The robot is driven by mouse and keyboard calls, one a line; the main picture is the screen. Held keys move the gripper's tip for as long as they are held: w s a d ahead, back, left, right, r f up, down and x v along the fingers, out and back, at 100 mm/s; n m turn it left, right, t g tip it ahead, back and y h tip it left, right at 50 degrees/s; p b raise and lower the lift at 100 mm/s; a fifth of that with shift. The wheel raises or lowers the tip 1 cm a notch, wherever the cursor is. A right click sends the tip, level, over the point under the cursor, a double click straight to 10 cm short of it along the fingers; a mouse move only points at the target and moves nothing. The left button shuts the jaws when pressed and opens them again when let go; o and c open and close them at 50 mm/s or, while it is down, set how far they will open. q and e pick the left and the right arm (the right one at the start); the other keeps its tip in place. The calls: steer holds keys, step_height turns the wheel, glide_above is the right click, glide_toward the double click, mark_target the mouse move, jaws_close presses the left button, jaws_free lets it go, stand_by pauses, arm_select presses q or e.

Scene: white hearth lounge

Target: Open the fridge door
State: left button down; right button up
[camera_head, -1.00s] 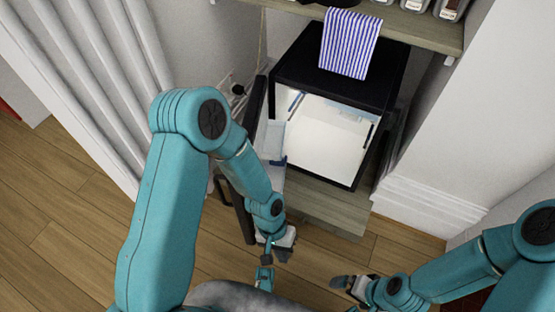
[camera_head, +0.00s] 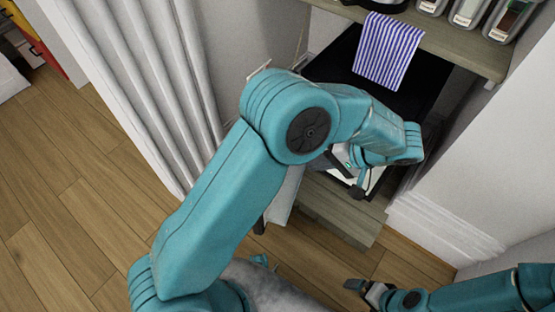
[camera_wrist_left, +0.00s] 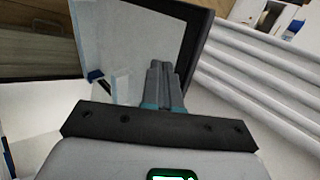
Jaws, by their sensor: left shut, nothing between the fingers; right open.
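The black fridge (camera_head: 412,82) stands under a shelf, and my left arm covers most of its front. Its door stands open to the left, and a pale part of the door (camera_head: 284,196) shows beneath my arm. In the left wrist view the door's white inner face (camera_wrist_left: 118,40) with its dark edge lies beyond my fingers. My left gripper (camera_head: 354,188) is in front of the fridge opening; its fingers (camera_wrist_left: 160,82) are shut and empty, pointing toward the door's inner side. Whether they touch it I cannot tell. My right gripper (camera_head: 362,287) is open and empty, low over the floor.
A striped cloth (camera_head: 388,50) hangs from the wooden shelf (camera_head: 462,50) over the fridge. Jars (camera_head: 470,12) stand on that shelf. Wooden floor (camera_head: 60,190) is clear at left.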

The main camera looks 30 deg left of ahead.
arm_select(q)
steer(key=s+a+f+b, duration=0.2)
steer(key=a+f, duration=0.4)
steer(key=a, duration=0.5)
steer(key=shift+s+b, duration=0.2)
steer(key=shift+b, duration=0.2)
steer(key=s+a+m+t+b, duration=0.1)
steer(key=s+a+b, duration=0.1)
steer(key=a, duration=0.7)
steer(key=shift+a+b, duration=0.2)
steer(key=shift+b, duration=0.35)
